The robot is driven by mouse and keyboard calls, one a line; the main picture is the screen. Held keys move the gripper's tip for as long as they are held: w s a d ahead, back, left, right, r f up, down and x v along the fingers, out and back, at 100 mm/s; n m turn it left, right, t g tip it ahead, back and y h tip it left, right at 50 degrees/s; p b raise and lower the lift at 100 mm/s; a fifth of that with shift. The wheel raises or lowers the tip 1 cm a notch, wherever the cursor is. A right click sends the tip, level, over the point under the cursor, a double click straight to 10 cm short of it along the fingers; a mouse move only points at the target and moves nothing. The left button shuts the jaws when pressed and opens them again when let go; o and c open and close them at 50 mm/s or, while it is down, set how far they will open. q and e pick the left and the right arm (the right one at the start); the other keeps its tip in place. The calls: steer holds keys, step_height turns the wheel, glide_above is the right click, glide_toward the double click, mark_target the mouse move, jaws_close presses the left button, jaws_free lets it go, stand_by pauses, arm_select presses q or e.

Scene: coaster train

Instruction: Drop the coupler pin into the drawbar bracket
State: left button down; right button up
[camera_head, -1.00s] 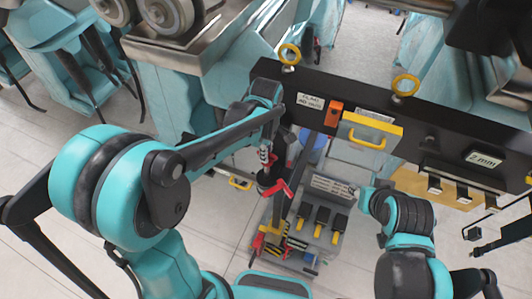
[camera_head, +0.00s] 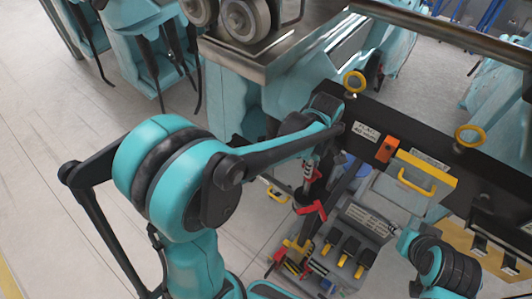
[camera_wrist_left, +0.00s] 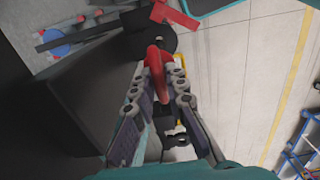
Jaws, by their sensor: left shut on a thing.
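My left gripper (camera_head: 308,168) hangs from the left arm's wrist in the head view, near the dark beam. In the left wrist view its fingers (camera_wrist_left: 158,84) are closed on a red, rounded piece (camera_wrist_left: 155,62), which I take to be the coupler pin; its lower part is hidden. A black round part (camera_wrist_left: 150,38) lies just beyond the red piece, possibly the drawbar bracket; its opening does not show. A red angular part (camera_wrist_left: 176,14) is beside it, and it also shows in the head view (camera_head: 313,209).
A dark beam carries yellow rings (camera_head: 355,82), an orange block (camera_head: 387,149) and a yellow-topped box (camera_head: 420,178). A grey tray (camera_head: 375,221) with several yellow-and-black tools stands below. Steel wheels (camera_head: 247,22) rest above. Floor at left is open.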

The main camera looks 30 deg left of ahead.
mark_target(306, 188)
arm_select(q)
steer(key=shift+f, duration=0.1)
stand_by(0.5)
steer(key=shift+f+b, duration=5.2)
steer(key=shift+f, duration=0.8)
steer(key=c, duration=1.5)
jaws_free()
steer(key=shift+o, duration=0.2)
steer(key=shift+r, duration=0.1)
step_height(306, 188, up, 12)
